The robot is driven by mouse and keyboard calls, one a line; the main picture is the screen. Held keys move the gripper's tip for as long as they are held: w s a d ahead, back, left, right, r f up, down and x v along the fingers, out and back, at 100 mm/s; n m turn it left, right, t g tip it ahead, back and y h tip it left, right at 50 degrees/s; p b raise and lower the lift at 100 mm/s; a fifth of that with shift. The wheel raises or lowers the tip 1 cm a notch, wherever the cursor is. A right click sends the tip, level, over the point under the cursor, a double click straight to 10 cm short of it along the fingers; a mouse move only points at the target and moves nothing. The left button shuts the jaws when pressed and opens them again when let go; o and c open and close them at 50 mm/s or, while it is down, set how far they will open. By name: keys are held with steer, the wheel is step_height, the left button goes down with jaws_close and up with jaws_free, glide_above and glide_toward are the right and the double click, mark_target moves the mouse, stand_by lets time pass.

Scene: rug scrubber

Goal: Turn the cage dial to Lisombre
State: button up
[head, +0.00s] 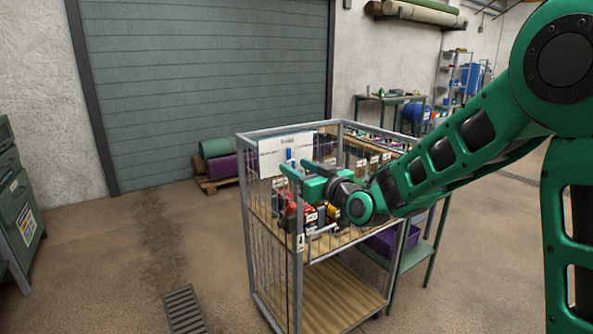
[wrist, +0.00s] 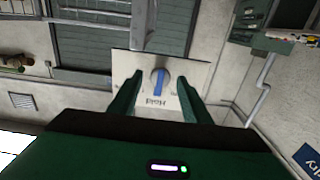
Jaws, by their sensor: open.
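The cage dial (wrist: 160,82) is a round grey knob with a blue bar across it, on a white panel (wrist: 200,75). In the wrist view the bar runs nearly straight up and down the picture, in line with an upside-down label that seems to read "Hold". Other labels at the panel's sides are too small or hidden to read. In the head view the white panel (head: 268,157) hangs on the wire cage (head: 246,215). My gripper (head: 298,170) is open, its fingers (wrist: 158,97) on either side of the dial; contact cannot be told.
Inside the cage, red and dark items sit on the upper wooden shelf; the lower shelf (head: 335,292) looks bare. A green table with a purple crate (head: 383,241) stands close at the right. Rolled rugs (head: 222,165) lie behind. Floor at the left is free.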

steer(key=shift+w, duration=0.1)
steer(key=c, duration=1)
steer(key=shift+a, duration=0.2)
steer(key=shift+d, duration=0.1)
steer(key=m, duration=0.4)
steer(key=shift+d, duration=0.15)
steer(key=m, duration=0.5)
steer(key=shift+w+d+f+m, duration=0.1)
steer(key=shift+f+m, duration=0.05)
steer(key=shift+m, duration=0.25)
